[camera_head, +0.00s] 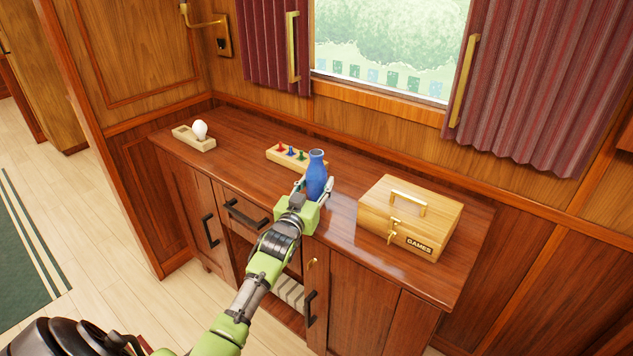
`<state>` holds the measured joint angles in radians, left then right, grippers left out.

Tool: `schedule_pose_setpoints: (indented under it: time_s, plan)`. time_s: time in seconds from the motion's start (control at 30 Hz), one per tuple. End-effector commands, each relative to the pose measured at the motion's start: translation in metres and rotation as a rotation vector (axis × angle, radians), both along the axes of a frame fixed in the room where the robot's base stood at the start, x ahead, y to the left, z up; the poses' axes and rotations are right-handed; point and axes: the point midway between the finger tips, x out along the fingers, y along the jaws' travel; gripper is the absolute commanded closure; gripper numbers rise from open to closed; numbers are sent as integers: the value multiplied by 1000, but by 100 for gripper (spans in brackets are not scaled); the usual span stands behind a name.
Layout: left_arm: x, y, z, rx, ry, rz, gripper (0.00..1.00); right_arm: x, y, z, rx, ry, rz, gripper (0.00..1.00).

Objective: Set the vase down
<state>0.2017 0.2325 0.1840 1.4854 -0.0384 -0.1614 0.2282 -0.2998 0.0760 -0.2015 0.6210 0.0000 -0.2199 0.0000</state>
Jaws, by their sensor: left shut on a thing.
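The blue vase (316,174) is upright at the middle of the wooden cabinet top (340,235), near its front part. My left gripper (315,192) reaches in from the front and is shut on the vase, one finger on each side. The gripper's body hides the lower part of the vase, so I cannot tell whether its base touches the cabinet top. My right gripper is not in view.
A wooden tray with coloured pegs (284,155) is just behind and left of the vase. A wooden box marked GAMES (400,222) stands to the right. A small tray (185,138) with a white bulb (200,130) is far left. Between them the top is clear.

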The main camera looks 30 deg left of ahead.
Motion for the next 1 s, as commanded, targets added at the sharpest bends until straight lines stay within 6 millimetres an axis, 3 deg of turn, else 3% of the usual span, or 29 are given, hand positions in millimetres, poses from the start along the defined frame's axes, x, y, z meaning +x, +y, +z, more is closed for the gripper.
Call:
schedule_pose_setpoints:
  time_s: [0.73,0.77,0.8,1.0]
  plan:
    - [0,0,-4,1,-4,0,90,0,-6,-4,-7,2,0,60]
    - [0,0,-3,1,-4,0,53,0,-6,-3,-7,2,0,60]
    - [0,0,-3,1,-3,0,42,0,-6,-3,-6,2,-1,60]
    - [0,0,-4,0,-2,0,41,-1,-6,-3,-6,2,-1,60]
